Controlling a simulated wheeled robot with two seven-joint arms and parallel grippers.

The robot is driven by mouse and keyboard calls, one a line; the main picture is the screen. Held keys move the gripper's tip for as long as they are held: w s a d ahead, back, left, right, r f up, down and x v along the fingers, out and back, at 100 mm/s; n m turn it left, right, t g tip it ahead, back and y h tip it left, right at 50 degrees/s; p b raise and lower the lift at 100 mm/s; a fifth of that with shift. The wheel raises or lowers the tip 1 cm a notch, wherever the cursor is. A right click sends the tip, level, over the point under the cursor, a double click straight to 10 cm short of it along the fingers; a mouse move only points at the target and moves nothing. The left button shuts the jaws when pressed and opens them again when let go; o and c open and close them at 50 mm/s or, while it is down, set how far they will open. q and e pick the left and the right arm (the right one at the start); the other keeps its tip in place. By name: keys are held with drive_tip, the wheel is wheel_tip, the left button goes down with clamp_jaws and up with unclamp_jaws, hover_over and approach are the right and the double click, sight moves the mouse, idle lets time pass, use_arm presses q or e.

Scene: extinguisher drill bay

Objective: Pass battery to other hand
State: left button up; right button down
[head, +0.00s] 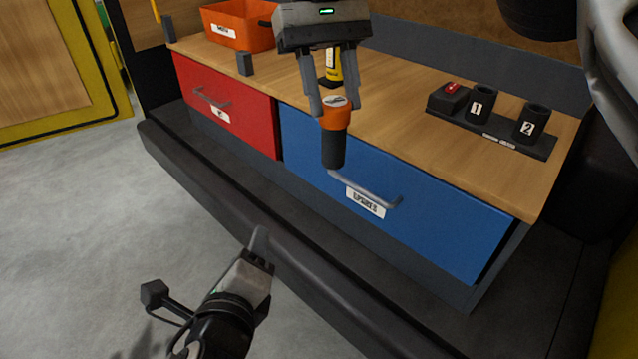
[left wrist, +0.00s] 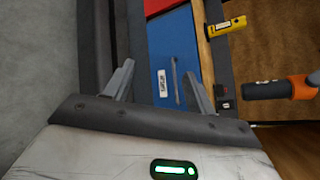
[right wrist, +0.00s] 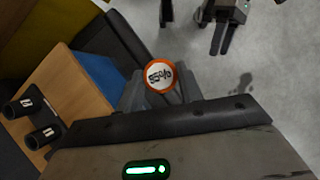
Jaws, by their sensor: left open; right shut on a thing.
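The battery (head: 333,146) is a cylinder with an orange head and a dark body. My right gripper (head: 334,104) points down and is shut on its orange head; the dark end hangs below, in front of the blue drawer. In the right wrist view the battery's round white label (right wrist: 160,76) shows a percentage between the fingers. My left gripper (head: 260,244) is open and empty, lower and left of the battery, apart from it. In the left wrist view the battery (left wrist: 268,90) lies right of the open fingers (left wrist: 160,85).
A wooden bench has a red drawer (head: 225,110) and a blue drawer (head: 430,190) with handles. The floor at left is clear.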

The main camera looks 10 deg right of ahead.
use_arm(q)
drive_tip(key=d+r+m+t+h, duration=0.2)
drive_tip(key=d+r+m, duration=0.4)
drive_tip(key=r, duration=0.2)
drive_tip(key=m+h, duration=0.2)
drive_tip(key=m, duration=0.5)
approach(338, 132)
wheel_tip(338, 132, down, 3)
drive_tip(key=w, duration=0.2)
drive_tip(key=shift+t, duration=0.3)
drive_tip(key=x, duration=1.1)
drive_tip(key=shift+w+d, duration=0.2)
drive_tip(key=shift+d, duration=0.05)
drive_tip(key=c, duration=1.2)
drive_tip(key=shift+o, duration=0.2)
drive_tip(key=shift+r, duration=0.1)
use_arm(e)
drive_tip(key=c, duration=0.8)
unclamp_jaws()
drive_tip(key=shift+c, duration=0.2)
